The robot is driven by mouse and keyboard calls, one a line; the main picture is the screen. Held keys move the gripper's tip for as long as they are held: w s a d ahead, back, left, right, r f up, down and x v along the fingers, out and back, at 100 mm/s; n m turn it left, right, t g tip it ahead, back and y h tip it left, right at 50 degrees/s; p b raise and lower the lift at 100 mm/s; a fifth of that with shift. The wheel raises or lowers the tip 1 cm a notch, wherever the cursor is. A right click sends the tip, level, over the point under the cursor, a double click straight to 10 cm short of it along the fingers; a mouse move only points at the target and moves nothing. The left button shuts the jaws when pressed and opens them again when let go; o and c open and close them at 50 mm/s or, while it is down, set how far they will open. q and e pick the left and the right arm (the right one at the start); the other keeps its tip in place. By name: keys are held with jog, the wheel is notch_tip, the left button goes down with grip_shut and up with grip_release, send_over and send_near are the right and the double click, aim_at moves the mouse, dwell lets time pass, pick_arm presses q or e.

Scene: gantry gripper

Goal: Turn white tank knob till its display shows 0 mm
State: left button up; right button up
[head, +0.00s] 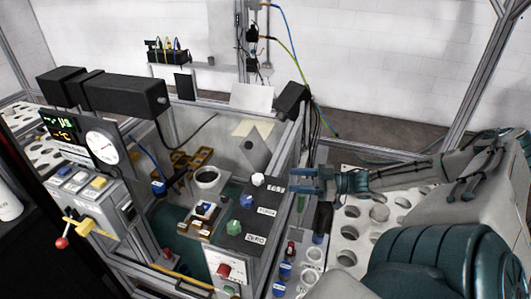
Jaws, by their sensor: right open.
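A small white knob (258,180) stands at the top of a dark sloped panel (260,221) on the tank's right side. My right gripper (294,181) comes in from the right. It is open and empty, just right of the white knob and apart from it, with its fingers pointing left. A dark display (64,131) with small lit characters stands at the left; its digits are too small to read surely, and I cannot tell whether it belongs to this knob. My left gripper is not in view.
A red button (224,270) is on the front box. A perforated white plate (385,207) lies under my right arm.

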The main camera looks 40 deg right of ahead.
aim_at(263, 177)
jog(key=b+x, duration=0.7)
jog(key=x, duration=0.2)
jog(key=shift+f+b, duration=0.2)
jog(key=shift+b, duration=0.2)
jog(key=shift+w+a+b, duration=0.2)
jog(key=shift+a+b, duration=0.05)
jog(key=shift+b, duration=0.15)
jog(key=shift+w+a+r+b, duration=0.2)
jog(key=shift+w+a+b, duration=0.1)
jog(key=shift+b, duration=0.05)
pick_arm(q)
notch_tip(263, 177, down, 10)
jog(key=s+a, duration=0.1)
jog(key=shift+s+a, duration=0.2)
pick_arm(e)
jog(key=shift+w+a+r, duration=0.1)
jog(key=shift+w, duration=0.05)
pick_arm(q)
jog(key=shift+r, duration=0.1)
pick_arm(e)
jog(key=shift+c, duration=0.5)
jog(key=c, duration=0.9)
